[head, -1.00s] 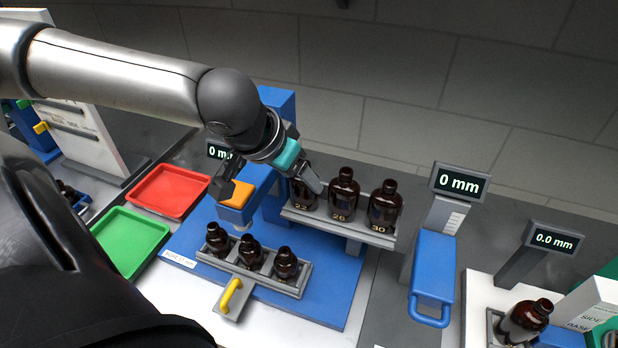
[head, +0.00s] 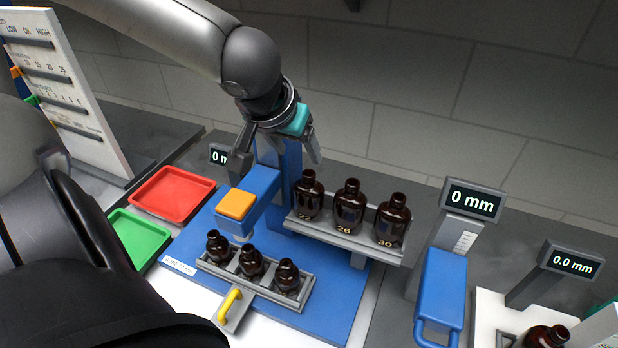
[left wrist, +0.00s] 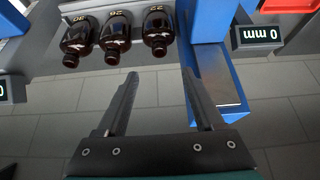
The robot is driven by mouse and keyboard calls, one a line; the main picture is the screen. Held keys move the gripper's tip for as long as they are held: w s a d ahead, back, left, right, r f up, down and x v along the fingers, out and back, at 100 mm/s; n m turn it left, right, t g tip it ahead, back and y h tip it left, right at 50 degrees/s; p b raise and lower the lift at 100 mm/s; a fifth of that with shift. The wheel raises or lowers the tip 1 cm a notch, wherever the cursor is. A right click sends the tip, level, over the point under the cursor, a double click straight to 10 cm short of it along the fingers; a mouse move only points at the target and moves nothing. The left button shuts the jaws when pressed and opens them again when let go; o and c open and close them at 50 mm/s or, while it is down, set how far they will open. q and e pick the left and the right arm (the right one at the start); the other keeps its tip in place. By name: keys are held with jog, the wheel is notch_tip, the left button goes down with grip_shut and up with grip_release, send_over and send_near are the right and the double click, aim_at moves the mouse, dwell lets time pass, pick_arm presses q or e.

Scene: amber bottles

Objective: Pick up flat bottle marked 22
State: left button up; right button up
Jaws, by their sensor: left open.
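The amber bottle marked 22 (head: 308,198) stands upright at the left end of a raised grey shelf (head: 380,247). Beside it stand the bottles marked 26 (head: 348,208) and 30 (head: 392,222). My left gripper (head: 277,160) is open and empty, above and left of bottle 22 in the head view, one finger near its neck. In the left wrist view the 22 bottle (left wrist: 157,30) lies beyond the gap between the open fingers (left wrist: 160,76), apart from them. My right gripper is not in view.
A blue post and arm with an orange block (head: 235,204) stand just left of the bottles. Several small bottles sit in a lower grey rack (head: 302,299) with a yellow handle. Red (head: 208,184) and green (head: 165,236) trays lie left. A blue gauge (head: 442,285) stands right.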

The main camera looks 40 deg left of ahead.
pick_arm(q)
send_over(308, 174)
jog(key=s, duration=0.2)
jog(key=shift+f, duration=2.05)
jog(key=shift+w+d+f+b, duration=0.1)
jog(key=shift+w+f+b, duration=0.1)
jog(key=shift+f, duration=0.4)
jog(key=shift+w+f+b, duration=0.1)
jog(key=shift+f+b, duration=0.15)
jog(key=shift+f, duration=0.4)
jog(key=shift+w+d+f+b, duration=0.1)
jog(key=shift+w+f+b, duration=0.1)
jog(key=shift+f, duration=0.4)
jog(key=shift+w+a+f, duration=0.15)
jog(key=shift+w+f, duration=0.15)
jog(key=shift+f, duration=0.3)
grip_shut()
